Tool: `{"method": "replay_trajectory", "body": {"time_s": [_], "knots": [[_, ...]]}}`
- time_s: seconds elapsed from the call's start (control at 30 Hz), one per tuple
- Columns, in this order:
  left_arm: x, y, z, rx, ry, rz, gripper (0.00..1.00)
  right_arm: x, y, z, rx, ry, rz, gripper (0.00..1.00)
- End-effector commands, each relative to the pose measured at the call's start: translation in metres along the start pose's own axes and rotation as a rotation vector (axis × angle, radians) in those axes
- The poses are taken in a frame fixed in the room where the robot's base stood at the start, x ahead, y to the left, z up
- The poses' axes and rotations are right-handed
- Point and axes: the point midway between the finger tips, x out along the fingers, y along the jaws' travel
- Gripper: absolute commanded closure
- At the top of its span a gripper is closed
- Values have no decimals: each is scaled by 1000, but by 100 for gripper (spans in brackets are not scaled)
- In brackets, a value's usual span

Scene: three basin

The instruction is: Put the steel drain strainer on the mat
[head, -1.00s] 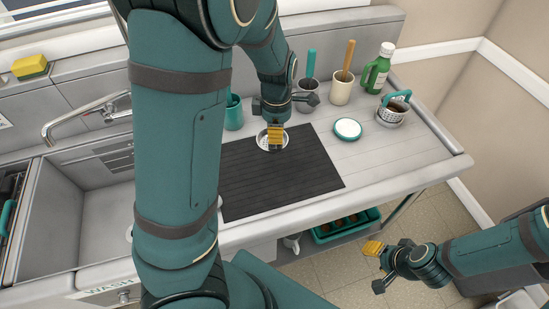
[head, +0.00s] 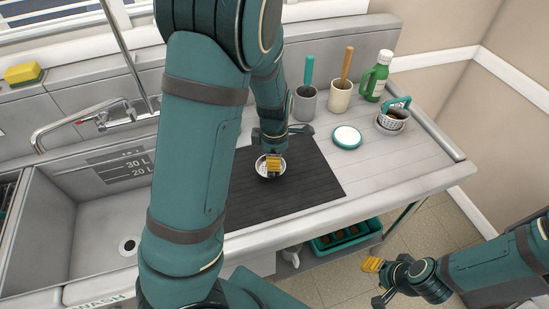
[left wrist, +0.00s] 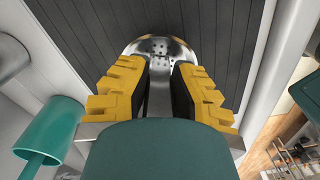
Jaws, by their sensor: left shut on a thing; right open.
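The steel drain strainer (head: 262,168) is a small round metal dish with holes. In the head view it is over the back part of the black ribbed mat (head: 290,190); I cannot tell whether it touches the mat. My left gripper (head: 273,168) is shut on its rim from above. In the left wrist view the strainer (left wrist: 163,50) shows between the yellow fingertips, with the mat (left wrist: 90,40) behind it. The near part of the strainer is hidden by the fingers. My right gripper (head: 372,265) is open and empty, off the front of the counter at lower right.
A white-and-teal round lid (head: 347,137), a perforated basket (head: 391,122), a green bottle (head: 375,78) and cups with handles (head: 340,97) stand right of and behind the mat. The sink (head: 105,225) is at left. A teal crate (head: 345,238) sits on the shelf below.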

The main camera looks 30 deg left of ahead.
Motion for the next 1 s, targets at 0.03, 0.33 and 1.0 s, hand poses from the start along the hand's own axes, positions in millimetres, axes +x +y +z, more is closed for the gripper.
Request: {"method": "replay_trajectory", "body": {"time_s": [0.03,0.33,1.0], "knots": [[2,0,0,0,1,-1,73,1,0,0,0,-1,0,53],[1,0,0,0,0,0,57,0,0,0,0,0,0,53],[-101,0,1,1,-2,3,57,-37,-13,-9,4,13,-4,53]]}}
